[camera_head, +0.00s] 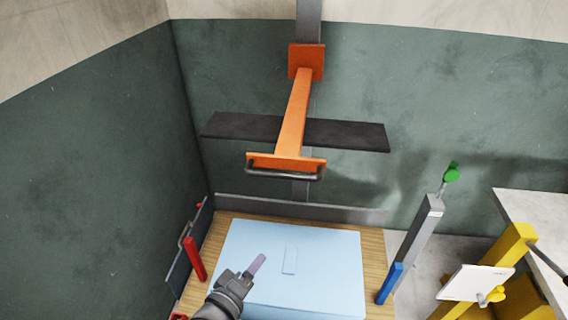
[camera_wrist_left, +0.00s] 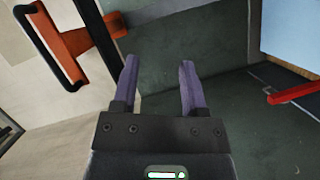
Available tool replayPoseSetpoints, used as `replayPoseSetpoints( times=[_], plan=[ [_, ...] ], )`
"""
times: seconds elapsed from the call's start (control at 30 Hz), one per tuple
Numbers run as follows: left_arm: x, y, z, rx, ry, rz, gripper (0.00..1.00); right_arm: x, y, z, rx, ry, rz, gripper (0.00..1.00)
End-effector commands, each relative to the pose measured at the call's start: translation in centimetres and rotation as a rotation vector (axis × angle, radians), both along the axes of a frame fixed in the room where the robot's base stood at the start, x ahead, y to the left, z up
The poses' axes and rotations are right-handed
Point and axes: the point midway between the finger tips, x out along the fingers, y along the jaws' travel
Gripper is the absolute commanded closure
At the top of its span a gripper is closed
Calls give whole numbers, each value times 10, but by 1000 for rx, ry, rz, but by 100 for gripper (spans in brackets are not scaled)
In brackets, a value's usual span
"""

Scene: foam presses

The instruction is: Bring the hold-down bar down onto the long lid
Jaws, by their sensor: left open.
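The hold-down bar is a long dark bar (camera_head: 350,134) set crosswise on an orange arm (camera_head: 293,110) fixed to a grey post on the back wall. It stands raised, well above the pale blue slab. The arm's front end carries a dark grip handle (camera_head: 285,172). In the left wrist view, orange parts (camera_wrist_left: 75,42) and a dark handle (camera_wrist_left: 42,55) show at upper left. The pale blue slab, apparently the long lid (camera_head: 330,255), lies on a wooden base. My left gripper (camera_head: 257,265) is open and empty over the slab's front left, below the handle; its fingers (camera_wrist_left: 159,80) are spread.
A red upright (camera_head: 195,259) stands left of the slab. A grey post with a blue foot (camera_head: 389,283) and green knob (camera_head: 452,174) stands right. A yellow frame (camera_head: 513,242) and pale table are further right. The space between slab and bar is clear.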

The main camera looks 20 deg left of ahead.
Motion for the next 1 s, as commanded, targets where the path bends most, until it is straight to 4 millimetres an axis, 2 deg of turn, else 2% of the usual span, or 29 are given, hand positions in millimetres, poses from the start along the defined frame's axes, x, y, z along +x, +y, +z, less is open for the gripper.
replayPoseSetpoints(
  times=[0.03, 0.1, 0.2, 0.33, 0.5, 0.63, 0.8, 1.0],
  plan=[
    [9, -2, 66, -102, -104, -6, 45, 6, 4, 30, 8, -16, 0, 36],
    [15, -5, 115, -229, -209, -25, 45, 9, 7, 42, 13, -24, -1, 36],
    [18, -7, 149, -325, -284, -51, 45, 10, 10, 47, 16, -24, -2, 36],
    [34, -10, 155, -353, -304, -58, 45, 8, 12, 43, 20, -21, -2, 36],
    [76, -16, 160, -349, -301, -57, 45, 5, 14, 40, 22, -14, -2, 36],
    [99, -20, 163, -349, -298, -57, 45, 5, 13, 38, 22, -13, -1, 36],
    [113, -22, 165, -348, -295, -56, 45, 4, 10, 37, 16, -12, 0, 36],
    [114, -22, 166, -348, -294, -55, 45, 4, 4, 38, 6, -11, 3, 36]
  ],
)
